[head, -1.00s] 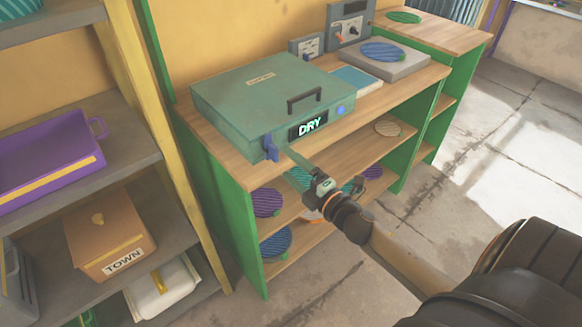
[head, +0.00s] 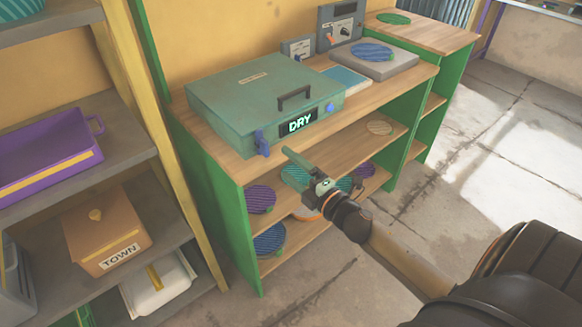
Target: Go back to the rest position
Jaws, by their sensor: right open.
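My right gripper (head: 298,164) reaches in from the lower right. It is open and empty, in front of the workbench, below and right of the press's blue lever and apart from it. The teal press (head: 262,100) stands on the bench top with its lid down. My left gripper is not in view.
The wooden workbench (head: 225,158) has green sides. Its lower shelves hold striped plates, among them a purple one (head: 261,199) and a blue one (head: 270,240). A grey slab (head: 398,69) bears a blue disc. At left, a grey rack holds a purple tray (head: 50,165) and a "TOWN" box (head: 105,230). The right floor is clear.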

